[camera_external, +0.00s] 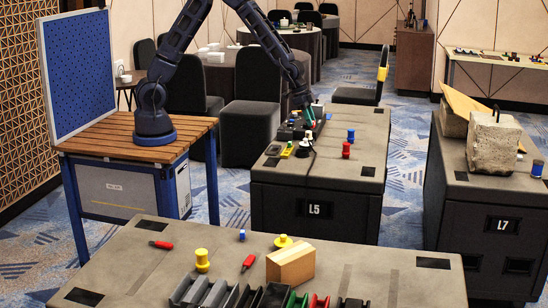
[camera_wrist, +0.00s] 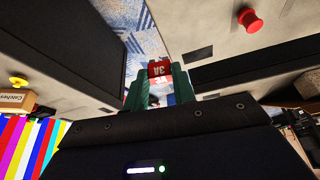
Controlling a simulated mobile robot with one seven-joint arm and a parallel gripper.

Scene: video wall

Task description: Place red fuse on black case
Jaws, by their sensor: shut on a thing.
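The red fuse (camera_wrist: 160,69), marked 3A, sits between the green fingers of my gripper (camera_wrist: 161,82) in the wrist view. My gripper is shut on it. In the external view my gripper (camera_external: 309,121) is low over the far part of the case labelled L5, close to small items there; the fuse cannot be made out. The L5 case (camera_external: 272,198) has dark sides and a grey top. Another dark case, labelled L7 (camera_external: 455,215), stands to its right. I cannot tell which one the task calls the black case.
A red knob-like piece (camera_external: 346,150) and a blue cylinder (camera_external: 350,136) stand on the L5 top. Concrete blocks (camera_external: 492,142) stand on L7. The front case (camera_external: 150,285) carries a cardboard box (camera_external: 290,265), bins and red tools. Carpet (camera_external: 400,185) separates L5 and L7.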

